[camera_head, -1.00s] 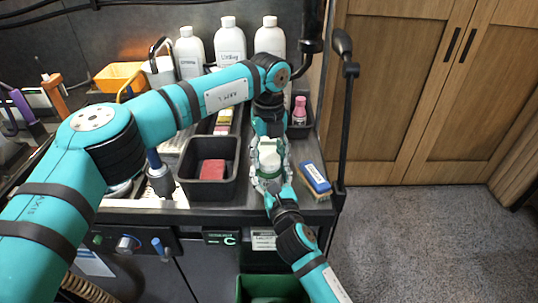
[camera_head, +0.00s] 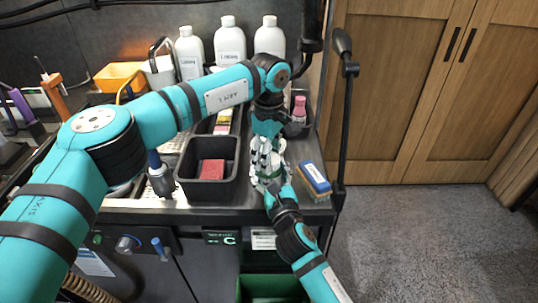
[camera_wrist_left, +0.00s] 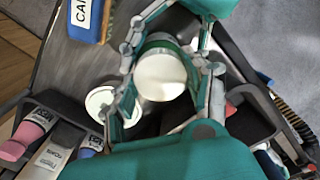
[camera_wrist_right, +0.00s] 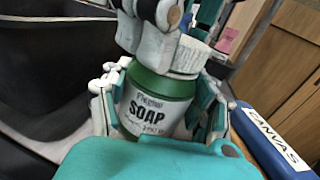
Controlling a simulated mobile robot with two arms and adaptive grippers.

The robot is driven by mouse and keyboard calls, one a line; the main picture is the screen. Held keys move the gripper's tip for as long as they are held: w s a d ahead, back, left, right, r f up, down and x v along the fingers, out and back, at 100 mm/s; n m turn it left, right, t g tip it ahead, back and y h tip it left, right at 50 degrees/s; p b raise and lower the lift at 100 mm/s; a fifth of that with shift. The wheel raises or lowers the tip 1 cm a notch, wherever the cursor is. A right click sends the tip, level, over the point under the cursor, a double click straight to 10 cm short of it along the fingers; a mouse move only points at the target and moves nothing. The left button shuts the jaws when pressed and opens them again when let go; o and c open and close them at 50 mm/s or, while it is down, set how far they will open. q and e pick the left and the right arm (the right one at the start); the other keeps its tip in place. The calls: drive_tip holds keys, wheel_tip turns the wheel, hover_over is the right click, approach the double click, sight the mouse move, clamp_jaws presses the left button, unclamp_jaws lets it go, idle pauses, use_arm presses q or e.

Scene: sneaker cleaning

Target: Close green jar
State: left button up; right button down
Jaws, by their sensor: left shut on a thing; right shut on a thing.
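The green jar (camera_wrist_right: 155,110) has a pale label reading SOAP and stands between the fingers of my right gripper (camera_head: 270,178). My right gripper is shut around its sides. A white ribbed lid (camera_wrist_right: 188,56) is at the jar's mouth, and it looks tilted and offset to the right in the right wrist view. In the left wrist view the lid (camera_wrist_left: 160,75) shows as a pale disc with green around it. My left gripper (camera_head: 265,152) reaches down from above and is shut on the lid. Its fingers hide part of the lid, so how it is seated is unclear.
A blue-topped brush (camera_head: 315,180) lies right of the jar. A black bin (camera_head: 190,178) with a red sponge (camera_head: 212,170) stands to the left. A pink bottle (camera_head: 299,110) stands behind. White bottles (camera_head: 229,42) line the back. The counter's front edge is close.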

use_arm(q)
drive_tip(key=m, duration=0.4)
drive_tip(key=shift+w+m, duration=0.1)
drive_tip(key=shift+m, duration=0.3)
drive_tip(key=o, duration=1.4)
wheel_tip(320, 180, up, 12)
drive_tip(key=shift+r, duration=0.1)
use_arm(e)
drive_tip(key=shift+c, duration=1.1)
unclamp_jaws()
